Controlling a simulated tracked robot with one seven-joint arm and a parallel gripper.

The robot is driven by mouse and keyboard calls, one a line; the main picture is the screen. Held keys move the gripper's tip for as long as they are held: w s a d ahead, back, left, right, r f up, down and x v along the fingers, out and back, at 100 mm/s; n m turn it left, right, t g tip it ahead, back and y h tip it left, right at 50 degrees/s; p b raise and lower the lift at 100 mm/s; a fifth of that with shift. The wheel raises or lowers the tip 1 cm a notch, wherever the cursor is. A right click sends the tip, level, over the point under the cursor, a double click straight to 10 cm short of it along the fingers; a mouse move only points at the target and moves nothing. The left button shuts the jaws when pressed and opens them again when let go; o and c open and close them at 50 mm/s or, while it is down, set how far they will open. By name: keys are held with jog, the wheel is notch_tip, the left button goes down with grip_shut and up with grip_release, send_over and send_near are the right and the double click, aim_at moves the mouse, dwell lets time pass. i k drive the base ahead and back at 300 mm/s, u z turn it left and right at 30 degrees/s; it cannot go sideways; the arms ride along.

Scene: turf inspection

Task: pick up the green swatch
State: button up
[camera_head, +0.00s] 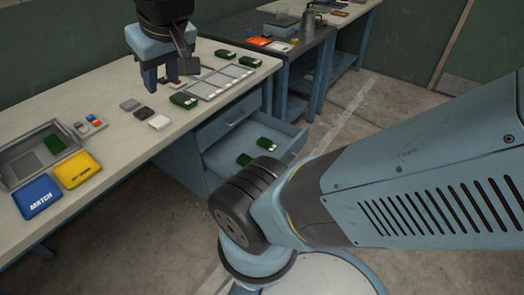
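Several green swatches with white labels show in the head view. One green swatch (184,100) lies on the bench just left of a pale grid frame. Two more, a back swatch (225,54) and a right swatch (249,61), lie behind the frame. Two are in the open drawer, a drawer swatch (267,143) and a second one (243,159). A plain green piece (54,144) is in a grey tray. My gripper (162,81) points down above the bench, left of and above the nearest swatch in the picture. It looks open and empty.
The grey tray (14,152), a blue MATCH tray (38,197) and a yellow tray (78,169) stand at the bench's left. Grey, black and white swatches (159,122) lie mid-bench. The grid frame (217,82) is empty. The open drawer (292,148) juts out below.

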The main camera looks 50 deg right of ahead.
aim_at(264, 142)
jog(key=z, duration=1.6)
jog(key=k, duration=0.9)
jog(key=i, duration=0.9)
jog(key=u, duration=0.05)
